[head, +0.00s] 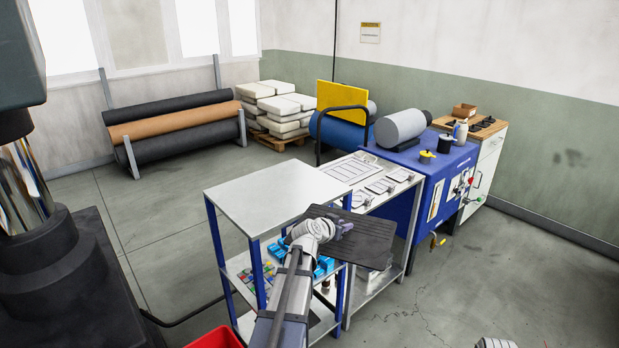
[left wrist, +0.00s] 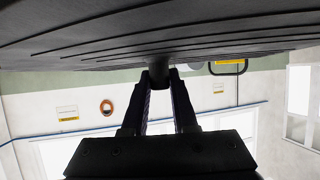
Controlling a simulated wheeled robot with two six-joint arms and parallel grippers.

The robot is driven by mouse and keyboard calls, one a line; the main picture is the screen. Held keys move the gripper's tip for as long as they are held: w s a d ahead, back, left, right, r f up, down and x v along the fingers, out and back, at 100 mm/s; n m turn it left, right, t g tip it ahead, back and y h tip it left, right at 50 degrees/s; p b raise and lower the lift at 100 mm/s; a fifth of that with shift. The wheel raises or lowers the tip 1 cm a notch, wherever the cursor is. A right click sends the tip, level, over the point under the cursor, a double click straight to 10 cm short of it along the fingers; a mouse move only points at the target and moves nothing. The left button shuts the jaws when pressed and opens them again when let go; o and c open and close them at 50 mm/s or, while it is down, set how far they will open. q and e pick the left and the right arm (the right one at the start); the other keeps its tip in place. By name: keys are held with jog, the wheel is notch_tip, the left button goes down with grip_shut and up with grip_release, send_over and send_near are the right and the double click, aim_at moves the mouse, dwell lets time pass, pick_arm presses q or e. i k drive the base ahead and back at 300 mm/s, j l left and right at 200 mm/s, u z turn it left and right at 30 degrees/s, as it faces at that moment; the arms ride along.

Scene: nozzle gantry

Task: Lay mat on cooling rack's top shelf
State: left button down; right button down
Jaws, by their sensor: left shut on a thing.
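The mat (head: 352,240) is a dark, ribbed sheet, held roughly level in the air. In the head view it lies over the right side of the blue-legged rack and the front of the paper-covered table. My right gripper is not seen.
Small blue and coloured items (head: 270,272) sit on the rack's lower shelf. A white table (head: 392,203) with papers stands close at its right, beside a blue machine (head: 408,200). A red bin (head: 215,338) is at the bottom.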

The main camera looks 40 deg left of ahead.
aim_at(281, 192)
jog(key=i, duration=2.85)
jog(key=i+u, duration=0.2)
jog(key=u, duration=1.95)
